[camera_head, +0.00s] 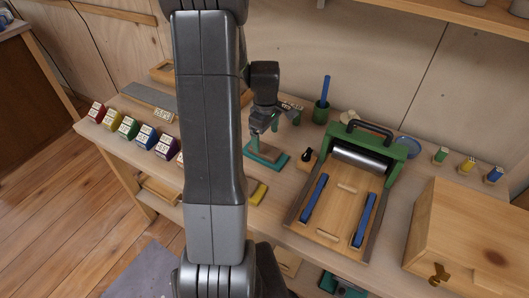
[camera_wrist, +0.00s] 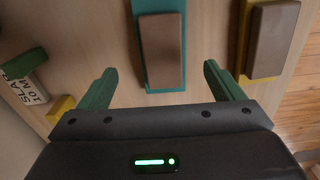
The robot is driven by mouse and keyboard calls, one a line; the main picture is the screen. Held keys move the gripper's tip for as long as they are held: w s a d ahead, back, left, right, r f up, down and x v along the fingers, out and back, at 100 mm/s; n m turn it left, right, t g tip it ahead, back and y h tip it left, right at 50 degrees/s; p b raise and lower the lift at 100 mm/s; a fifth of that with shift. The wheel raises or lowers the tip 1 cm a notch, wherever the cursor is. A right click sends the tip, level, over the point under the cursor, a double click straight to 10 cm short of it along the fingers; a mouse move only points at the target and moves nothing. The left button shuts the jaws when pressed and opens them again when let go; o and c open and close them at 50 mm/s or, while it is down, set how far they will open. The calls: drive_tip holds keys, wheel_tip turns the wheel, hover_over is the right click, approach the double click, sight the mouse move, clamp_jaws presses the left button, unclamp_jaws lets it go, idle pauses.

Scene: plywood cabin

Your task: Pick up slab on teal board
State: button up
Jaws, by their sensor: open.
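The slab (camera_wrist: 162,50) is a brown rectangular block lying on the teal board (camera_wrist: 148,88) in the wrist view. In the head view the teal board (camera_head: 278,165) lies on the bench, with the slab on it partly hidden by my gripper. My gripper (camera_head: 262,128) is above the board, pointing down. In the wrist view its two green fingers (camera_wrist: 160,70) are apart, one left and one right of the slab, with nothing held between them. I cannot tell how high the fingertips are above the slab.
Another brown slab (camera_wrist: 272,38) lies on a yellow board to the right in the wrist view. A labelled block (camera_wrist: 25,78) sits at the left. The head view shows a green roller press (camera_head: 362,155), a green cup (camera_head: 320,111), coloured blocks (camera_head: 129,128) and a wooden box (camera_head: 470,235).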

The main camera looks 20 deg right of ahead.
sight(265, 151)
drive_tip(key=shift+a+f+p, duration=0.2)
drive_tip(key=shift+f+p, duration=0.25)
drive_tip(key=shift+f, duration=2.9)
drive_tip(key=c, duration=1.3)
drive_tip(key=shift+r, duration=0.15)
